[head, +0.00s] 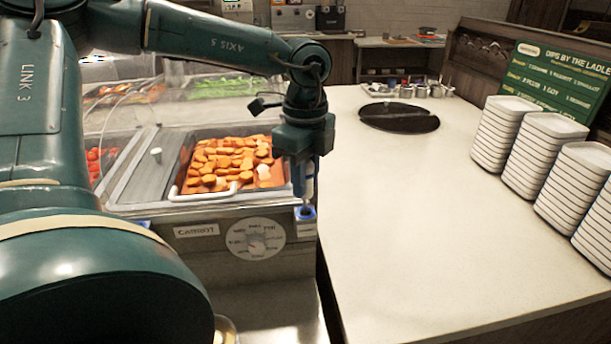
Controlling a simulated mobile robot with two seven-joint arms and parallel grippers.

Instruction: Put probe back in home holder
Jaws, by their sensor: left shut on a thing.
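My left gripper (303,178) points down at the front right corner of the food counter, shut on the probe (310,187), of which a pale part shows beside the fingers. The probe looks upright. Its thin lower end is right at a small blue holder (305,214) on the counter's front edge. I cannot tell whether the tip is inside the holder or just above it. The gripper hides much of the probe. My right gripper is out of view.
A pan of orange pieces (225,160) sits left of the gripper, behind a clear guard. A dial (256,238) and a "carrot" label (197,231) are on the counter front.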

